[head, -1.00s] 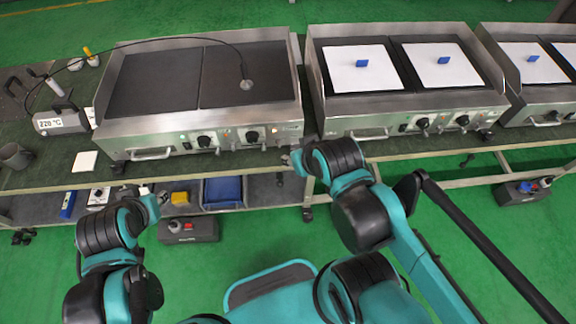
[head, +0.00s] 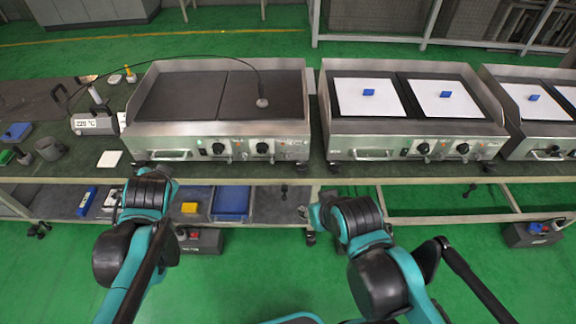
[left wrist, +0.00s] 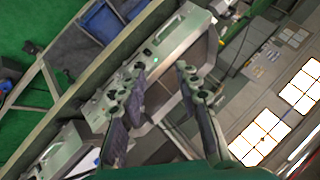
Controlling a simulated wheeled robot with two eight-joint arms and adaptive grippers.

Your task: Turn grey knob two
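The left griddle (head: 218,128) carries two dark round knobs on its front panel, a left knob (head: 218,148) and a right knob (head: 262,148). The middle griddle (head: 415,128) has a similar pair, a left knob (head: 424,148) and a right knob (head: 463,148). I cannot tell which is grey knob two. My left gripper is mostly hidden behind its wrist in the head view; in the left wrist view (left wrist: 160,75) its fingers are apart and empty, with a griddle front beyond them. My right gripper (head: 318,208) is below the bench edge, its fingers unclear.
A temperature display (head: 95,124) reading about 220 °C stands left of the griddle, with a cable running to a round probe (head: 262,102) on the plate. The lower shelf holds a blue bin (head: 231,202).

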